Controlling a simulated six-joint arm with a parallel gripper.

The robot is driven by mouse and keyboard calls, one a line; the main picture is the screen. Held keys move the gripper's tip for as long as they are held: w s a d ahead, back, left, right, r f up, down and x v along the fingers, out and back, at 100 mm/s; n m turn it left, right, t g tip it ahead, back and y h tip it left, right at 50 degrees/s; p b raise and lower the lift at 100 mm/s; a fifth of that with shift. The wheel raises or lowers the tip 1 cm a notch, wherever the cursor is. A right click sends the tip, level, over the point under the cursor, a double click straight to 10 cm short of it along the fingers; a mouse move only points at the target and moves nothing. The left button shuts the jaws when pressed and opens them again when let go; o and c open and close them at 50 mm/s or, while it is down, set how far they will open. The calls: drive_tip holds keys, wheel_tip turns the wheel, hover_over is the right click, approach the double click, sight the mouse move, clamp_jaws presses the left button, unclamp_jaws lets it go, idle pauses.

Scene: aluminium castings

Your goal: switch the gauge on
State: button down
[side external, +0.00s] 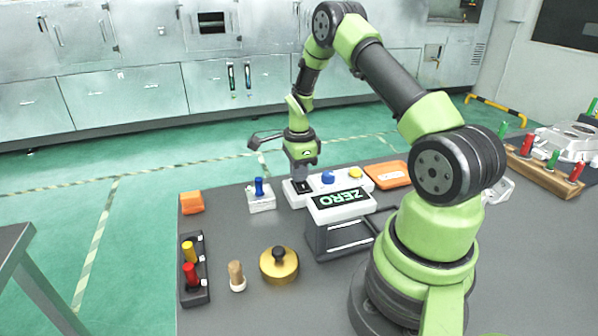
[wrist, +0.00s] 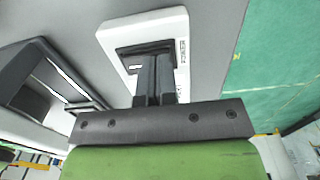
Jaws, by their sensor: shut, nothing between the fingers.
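The gauge's white control box (wrist: 112,40) lies under my gripper, with a dark rocker-like switch (wrist: 128,58) set in its top and small lettering beside it. In the side view the box carries a blue button (side external: 328,177) and a yellow button (side external: 355,172). My gripper (side external: 302,183) points down over the left end of the box. In the wrist view its fingers (wrist: 156,60) are together and empty, at the switch. They hide part of it, and I cannot tell whether they touch it.
A white block with a blue peg (side external: 260,197) stands just left of the box. Orange pads lie at left (side external: 191,203) and right (side external: 388,174). A brass knobbed weight (side external: 279,265), a wooden-handled piece (side external: 237,276) and a dark rack of plugs (side external: 194,280) stand nearer the front.

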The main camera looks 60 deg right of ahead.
drive_tip(key=shift+f, duration=0.2)
drive_tip(key=shift+s+a+r, duration=0.3)
drive_tip(key=shift+s+a, duration=0.25)
drive_tip(key=shift+r, duration=0.1)
idle(0.3)
wheel_tip(320, 180, up, 14)
drive_tip(key=w+d, duration=0.1)
drive_tip(key=shift+w+d, duration=0.2)
idle(0.4)
